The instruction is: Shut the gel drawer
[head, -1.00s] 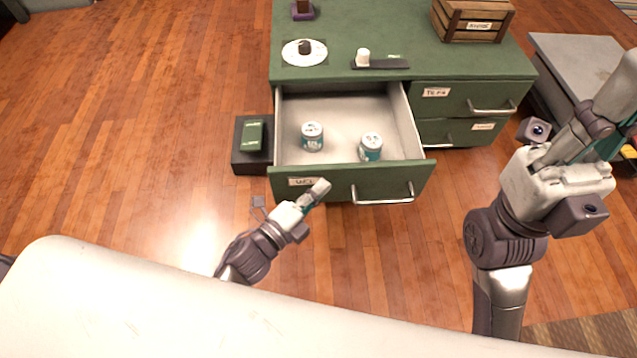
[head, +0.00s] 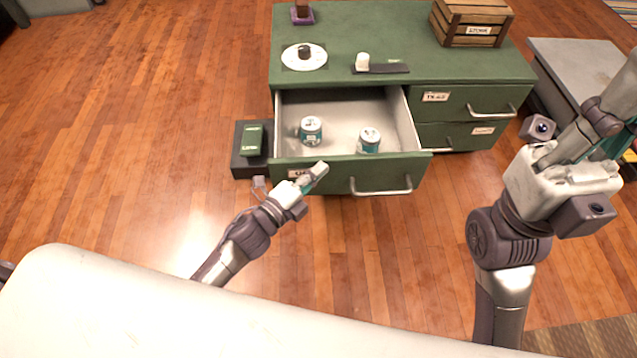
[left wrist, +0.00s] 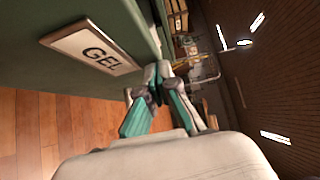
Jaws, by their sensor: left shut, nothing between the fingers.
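The gel drawer (head: 385,172) is the upper left drawer of the green cabinet. It stands open, with two teal-and-white jars upright inside: a left jar (head: 311,131) and a right jar (head: 369,141). Its front has a metal bar handle and a "GEL" label (left wrist: 92,50), readable in the left wrist view and partly covered by my gripper in the head view. My left gripper (head: 318,172) is shut and empty, with its tips at the drawer front beside the label; contact is hard to confirm. My right gripper (head: 610,135) is raised at the right, its finger state unclear.
The cabinet top (head: 400,30) holds a white disc (head: 304,63), a small white-capped item on a dark strip and a wooden crate (head: 470,22). A dark box (head: 247,165) with a green item stands left of the cabinet. A grey table (head: 580,60) stands right. The floor at left is clear.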

